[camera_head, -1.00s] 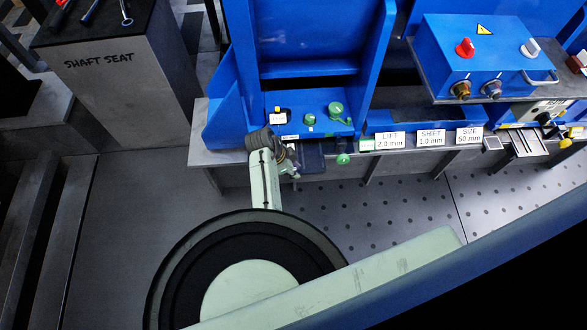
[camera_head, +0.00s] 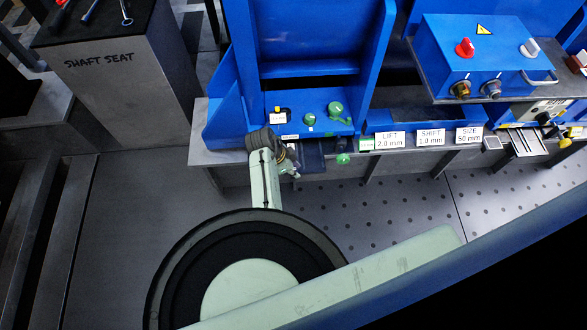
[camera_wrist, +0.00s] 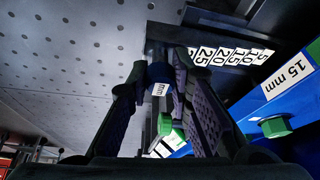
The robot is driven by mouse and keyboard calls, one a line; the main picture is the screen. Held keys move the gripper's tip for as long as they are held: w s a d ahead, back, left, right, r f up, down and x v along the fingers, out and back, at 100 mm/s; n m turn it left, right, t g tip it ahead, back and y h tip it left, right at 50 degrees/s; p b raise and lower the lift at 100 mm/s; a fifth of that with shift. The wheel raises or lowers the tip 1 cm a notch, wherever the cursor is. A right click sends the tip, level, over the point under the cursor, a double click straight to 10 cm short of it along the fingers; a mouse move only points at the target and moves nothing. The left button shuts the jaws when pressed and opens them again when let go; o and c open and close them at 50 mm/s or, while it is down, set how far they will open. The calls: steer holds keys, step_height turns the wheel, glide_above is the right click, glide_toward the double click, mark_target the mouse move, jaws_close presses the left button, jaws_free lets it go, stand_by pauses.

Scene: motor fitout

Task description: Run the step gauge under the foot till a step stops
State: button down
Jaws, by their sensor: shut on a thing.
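My gripper (camera_wrist: 158,75) is shut in the wrist view, with a dark blue piece (camera_wrist: 159,72) between its fingertips. This piece has a white label ending in "mm". Just beyond it is a dark block that I take for the step gauge (camera_wrist: 218,57), with a row of white labels numbered from 5 to 25. The fingers hide where the blue piece and the block meet. In the head view my gripper (camera_head: 290,164) is at the bench's front edge, partly hidden by my wrist. I cannot make out the foot or any contact with a step.
Cards reading LIFT 2.0 mm (camera_head: 390,139), SHIFT 1.0 mm and SIZE 50 mm line the front edge. A blue control box (camera_head: 485,60) is at right. A "SHAFT SEAT" block (camera_head: 110,90) is at left.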

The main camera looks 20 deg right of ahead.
steer(key=shift+f, duration=0.3)
steer(key=c, duration=1.7)
jaws_free()
steer(key=o, duration=0.3)
steer(key=shift+o, duration=0.2)
steer(key=shift+s+f, duration=0.1)
steer(key=v, duration=1.2)
